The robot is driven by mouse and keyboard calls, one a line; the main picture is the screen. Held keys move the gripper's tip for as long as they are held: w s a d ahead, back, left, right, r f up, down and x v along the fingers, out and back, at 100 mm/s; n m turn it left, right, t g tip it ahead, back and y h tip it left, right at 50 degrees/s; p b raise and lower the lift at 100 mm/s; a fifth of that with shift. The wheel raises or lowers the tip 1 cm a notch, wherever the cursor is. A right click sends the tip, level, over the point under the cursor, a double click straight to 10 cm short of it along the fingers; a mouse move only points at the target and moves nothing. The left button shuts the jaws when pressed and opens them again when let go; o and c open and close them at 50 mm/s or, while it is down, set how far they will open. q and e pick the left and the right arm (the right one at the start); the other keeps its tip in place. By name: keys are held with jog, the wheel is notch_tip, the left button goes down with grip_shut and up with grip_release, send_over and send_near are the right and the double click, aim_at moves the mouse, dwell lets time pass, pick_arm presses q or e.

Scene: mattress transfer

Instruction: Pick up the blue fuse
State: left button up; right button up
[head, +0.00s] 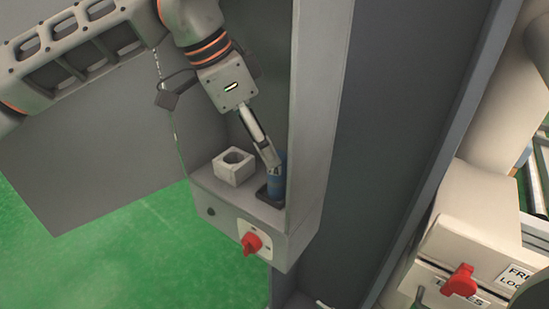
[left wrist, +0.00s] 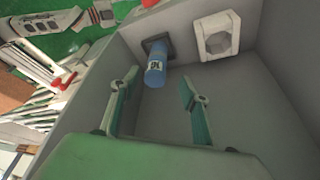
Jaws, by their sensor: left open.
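The blue fuse (head: 277,181) is a small blue cylinder standing in a dark square socket (head: 265,197) on the grey ledge of the cabinet. In the left wrist view the fuse (left wrist: 156,70) shows a white label, with its far end in the dark socket (left wrist: 157,45). My left gripper (head: 270,163) is at the fuse's upper part in the head view and partly covers it. In the left wrist view its two fingers (left wrist: 160,85) are spread apart, with the fuse ahead of them and nearer the left finger. Nothing is held between them. My right gripper is not in view.
A white block with a round hole (head: 234,167) sits beside the fuse on the ledge. A red rotary switch (head: 251,243) sticks out of the ledge's front. The cabinet's grey side wall (head: 314,110) stands close on the right. A beige box with a red knob (head: 461,281) is farther right.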

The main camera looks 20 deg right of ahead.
aim_at(278, 170)
pick_arm(q)
jog(key=shift+s+p+x, duration=0.15)
jog(key=shift+p+x, duration=0.3)
jog(key=shift+x, duration=1.35)
jog(key=shift+s+p+x, duration=0.15)
jog(key=shift+p+x, duration=0.25)
jog(key=shift+x, duration=1.4)
jog(key=shift+d, duration=0.15)
jog(key=c, duration=1.3)
